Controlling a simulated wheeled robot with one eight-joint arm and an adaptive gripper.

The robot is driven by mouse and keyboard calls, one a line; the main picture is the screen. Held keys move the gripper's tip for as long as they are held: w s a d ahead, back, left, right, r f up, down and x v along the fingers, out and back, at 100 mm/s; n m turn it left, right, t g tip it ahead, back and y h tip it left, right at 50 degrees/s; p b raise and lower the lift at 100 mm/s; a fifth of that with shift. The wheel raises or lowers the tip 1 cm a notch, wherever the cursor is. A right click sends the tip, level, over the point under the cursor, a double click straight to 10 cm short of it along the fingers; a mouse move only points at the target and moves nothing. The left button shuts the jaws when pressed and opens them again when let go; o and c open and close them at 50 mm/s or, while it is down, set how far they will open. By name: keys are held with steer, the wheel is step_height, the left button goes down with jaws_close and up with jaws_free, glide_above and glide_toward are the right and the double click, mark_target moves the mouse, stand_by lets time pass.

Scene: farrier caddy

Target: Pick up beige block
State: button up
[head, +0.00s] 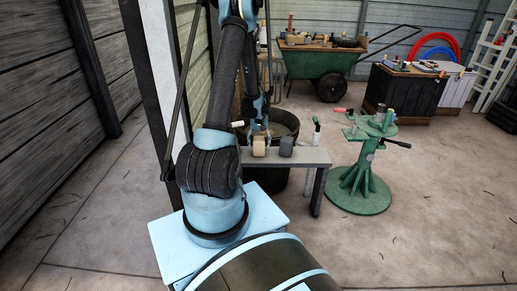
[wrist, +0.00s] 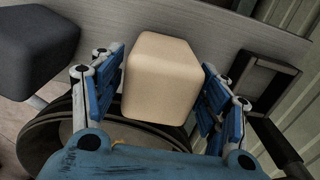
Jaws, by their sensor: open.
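The beige block (wrist: 160,78) sits on a grey bench (wrist: 225,35) in the wrist view, between the two blue fingers of my open gripper (wrist: 162,90). A narrow gap shows at the right finger; the left finger is very close to the block, and I cannot tell whether it touches. In the head view the beige block (head: 259,146) is small on the bench (head: 312,156), with my gripper (head: 259,133) just above and around it. The block's underside is hidden.
A dark grey block (head: 286,146) stands right of the beige one, and shows at left in the wrist view (wrist: 32,48). A dark tub (head: 284,122) is behind the bench. A green stand (head: 362,180) is to the right. A green wheelbarrow (head: 322,62) is farther back.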

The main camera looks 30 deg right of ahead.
steer(key=c, duration=1.1)
steer(key=shift+r, duration=1.15)
steer(key=shift+r, duration=2.35)
